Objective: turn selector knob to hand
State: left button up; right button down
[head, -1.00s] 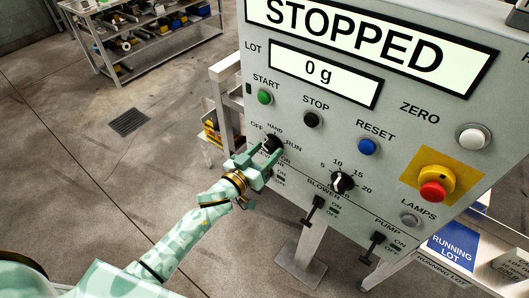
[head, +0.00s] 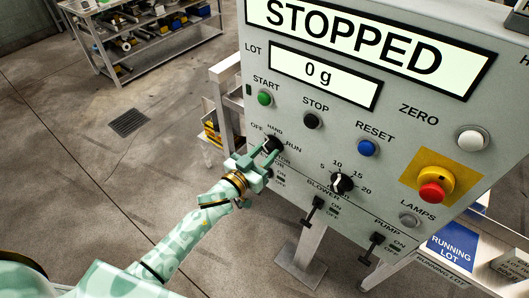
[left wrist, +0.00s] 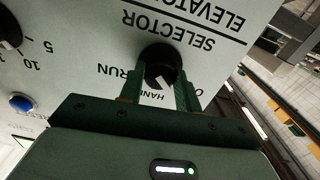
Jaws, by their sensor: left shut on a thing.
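The black selector knob (head: 273,144) sits on the grey panel, with the labels OFF, HAND and RUN around it. In the left wrist view the knob (left wrist: 160,58) shows between two green fingers. Its white mark points close to the HAND label, on the side toward OFF. My left gripper (head: 264,154) is at the panel and shut on the knob; its fingertips also show in the left wrist view (left wrist: 158,76), one on each side. The gripper partly covers the knob and the labels below it in the head view. My right gripper is not in view.
The panel also bears a green START button (head: 265,98), a black STOP button (head: 312,120), a blue RESET button (head: 367,147), a speed dial (head: 342,182) and a red emergency button (head: 433,191). Blower (head: 313,209) and pump (head: 372,247) levers stick out below. Open floor lies left.

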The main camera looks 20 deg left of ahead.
pick_arm(q)
jog(key=m, duration=0.5)
jog(key=shift+m, duration=2.3)
jog(key=o, duration=1)
jog(key=shift+c, duration=0.2)
jog(key=shift+s, duration=0.1)
jog(key=shift+s+a, duration=0.15)
jog(key=shift+s, duration=0.15)
jog(key=v, duration=1.5)
jog(key=shift+s, duration=0.25)
